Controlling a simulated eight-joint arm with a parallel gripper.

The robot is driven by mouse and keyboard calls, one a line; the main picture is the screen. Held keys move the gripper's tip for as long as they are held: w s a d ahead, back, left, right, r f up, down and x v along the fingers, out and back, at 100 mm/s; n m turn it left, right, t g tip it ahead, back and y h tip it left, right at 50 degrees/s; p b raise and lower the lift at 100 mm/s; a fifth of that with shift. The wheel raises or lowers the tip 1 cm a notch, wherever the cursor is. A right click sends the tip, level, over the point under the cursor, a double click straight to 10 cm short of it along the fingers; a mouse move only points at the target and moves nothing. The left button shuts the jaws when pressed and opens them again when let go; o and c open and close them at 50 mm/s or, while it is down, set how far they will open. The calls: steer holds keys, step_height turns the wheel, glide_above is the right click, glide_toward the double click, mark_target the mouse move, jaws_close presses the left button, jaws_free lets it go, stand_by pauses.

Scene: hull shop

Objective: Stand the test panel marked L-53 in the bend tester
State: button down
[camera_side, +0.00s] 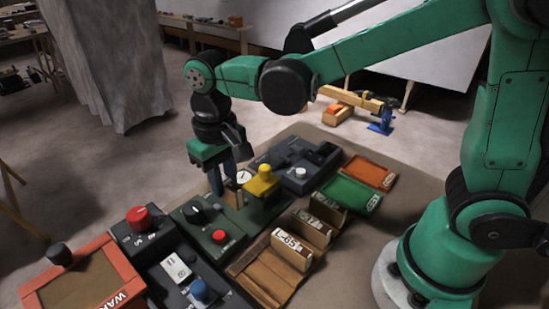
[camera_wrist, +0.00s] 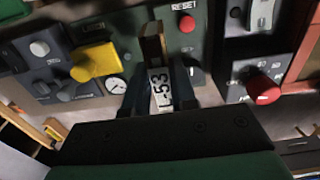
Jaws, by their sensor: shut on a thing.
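The test panel marked L-53 (camera_wrist: 161,90) is a wooden strip with a white label, held between the two fingers of my gripper (camera_wrist: 160,80) in the wrist view. In the side view my gripper (camera_side: 226,187) points down over the dark green console, with the wooden panel (camera_side: 234,198) partly hidden at its fingers. I take this console to be the bend tester (camera_side: 222,222); it has a dial, a yellow block and a red reset button, and shows in the wrist view (camera_wrist: 184,50). I cannot tell whether the panel's lower end touches it.
A wooden rack (camera_side: 255,277) at the front holds several upright panels, one marked L-85 (camera_side: 291,249). Green (camera_side: 352,194) and orange (camera_side: 369,172) trays lie behind it. Dark control boxes (camera_side: 178,268) and a red-framed box (camera_side: 85,285) stand left; another grey unit (camera_side: 296,165) stands behind the console.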

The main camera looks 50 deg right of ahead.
steer(key=w+d, duration=0.4)
steer(key=w, duration=0.1)
steer(key=shift+a+f, duration=0.15)
steer(key=shift+f, duration=1.65)
steer(key=shift+a+f, duration=0.1)
steer(key=shift+f, duration=1.65)
steer(key=shift+f, duration=0.45)
steer(key=c, duration=0.6)
jaws_free()
steer(key=shift+c, duration=0.2)
